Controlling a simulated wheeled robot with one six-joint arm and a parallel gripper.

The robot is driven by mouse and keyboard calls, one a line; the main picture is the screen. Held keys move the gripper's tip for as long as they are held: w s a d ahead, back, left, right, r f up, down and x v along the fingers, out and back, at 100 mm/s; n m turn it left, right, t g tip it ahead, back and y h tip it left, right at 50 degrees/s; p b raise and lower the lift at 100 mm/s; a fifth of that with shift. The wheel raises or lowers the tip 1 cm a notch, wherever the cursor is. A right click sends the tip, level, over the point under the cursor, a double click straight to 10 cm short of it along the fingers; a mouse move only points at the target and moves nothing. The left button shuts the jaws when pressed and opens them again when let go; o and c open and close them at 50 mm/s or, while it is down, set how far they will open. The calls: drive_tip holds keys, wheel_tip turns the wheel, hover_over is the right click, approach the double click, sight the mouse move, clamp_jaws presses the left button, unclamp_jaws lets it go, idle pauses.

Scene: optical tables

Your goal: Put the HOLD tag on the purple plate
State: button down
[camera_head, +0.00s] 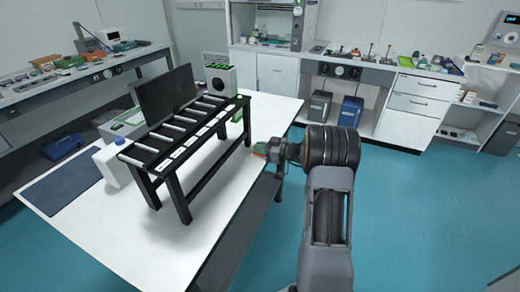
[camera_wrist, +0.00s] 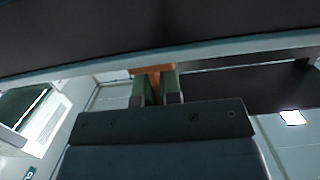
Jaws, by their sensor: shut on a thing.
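My gripper (camera_head: 264,150) is at the right edge of the white table, level with the right end of a black rack. In the wrist view my gripper (camera_wrist: 157,86) has its two green fingers shut on a small orange piece (camera_wrist: 153,69). The piece may be the HOLD tag, but I cannot read any lettering on it. Most of it is hidden between the fingers. I cannot make out a purple plate in either view.
The black rack (camera_head: 172,168) with several light bars stands on the white table (camera_head: 120,225). A dark panel (camera_head: 167,95), a white box with a round opening (camera_head: 221,80) and a white bottle (camera_head: 112,165) are around it. Blue floor (camera_head: 440,220) is clear at right.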

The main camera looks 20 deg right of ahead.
drive_tip(key=shift+f, duration=0.3)
drive_tip(key=shift+f+b, duration=0.2)
drive_tip(key=shift+b, duration=0.15)
drive_tip(key=c, duration=1.3)
unclamp_jaws()
drive_tip(key=shift+r, duration=0.1)
